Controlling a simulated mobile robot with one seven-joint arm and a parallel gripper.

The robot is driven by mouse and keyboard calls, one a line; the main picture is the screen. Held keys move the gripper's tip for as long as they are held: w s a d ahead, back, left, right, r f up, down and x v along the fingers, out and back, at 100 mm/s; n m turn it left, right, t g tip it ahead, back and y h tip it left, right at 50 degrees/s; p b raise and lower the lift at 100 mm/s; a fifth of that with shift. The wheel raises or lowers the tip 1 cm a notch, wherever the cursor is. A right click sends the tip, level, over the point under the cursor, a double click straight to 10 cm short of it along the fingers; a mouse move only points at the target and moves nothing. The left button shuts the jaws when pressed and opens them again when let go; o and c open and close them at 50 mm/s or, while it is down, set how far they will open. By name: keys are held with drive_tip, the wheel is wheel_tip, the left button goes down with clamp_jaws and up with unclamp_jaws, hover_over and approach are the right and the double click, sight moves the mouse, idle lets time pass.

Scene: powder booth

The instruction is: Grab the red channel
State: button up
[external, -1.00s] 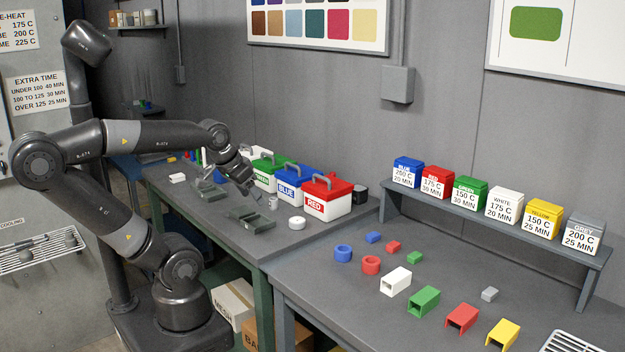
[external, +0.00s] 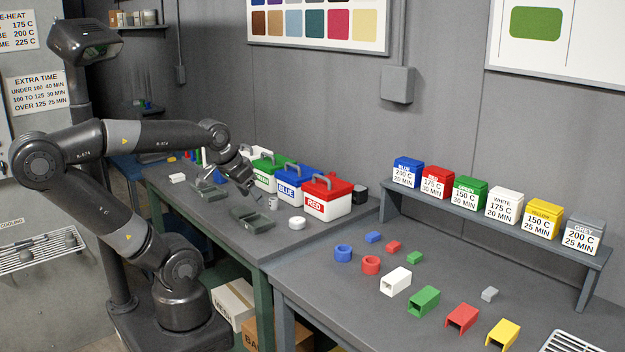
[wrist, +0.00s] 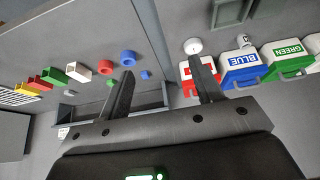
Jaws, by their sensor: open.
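The red channel (external: 461,318) lies on the near grey bench, between the green channel (external: 423,301) and the yellow channel (external: 502,333). In the wrist view it is small at the left (wrist: 53,75), partly overlapped by its neighbours. My gripper (external: 250,188) is open and empty above the far bench, by the lidded boxes, well to the left of the red channel. In the wrist view its two fingers (wrist: 162,68) stand apart with nothing between them.
A white channel (external: 396,281), a red ring (external: 370,265), a blue ring (external: 343,253) and several small blocks lie on the near bench. A raised shelf (external: 490,225) holds several labelled tubs behind. A red-lidded box (external: 327,198) stands near my gripper. A wire rack (external: 573,343) is at the near right.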

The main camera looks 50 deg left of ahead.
drive_tip(key=shift+o, duration=1)
drive_tip(key=w+d+r+m, duration=0.4)
drive_tip(key=w+d+m, duration=0.5)
drive_tip(key=w+m, duration=0.25)
drive_tip(key=m+g, duration=0.1)
drive_tip(key=m, duration=2.4)
hover_over(462, 314)
drive_tip(key=s, duration=0.4)
wheel_tip(462, 314, down, 15)
drive_tip(key=shift+n, duration=0.25)
drive_tip(key=x, duration=0.9)
drive_tip(key=shift+w+f, duration=0.25)
drive_tip(key=shift+f, duration=0.1)
drive_tip(key=c, duration=1.1)
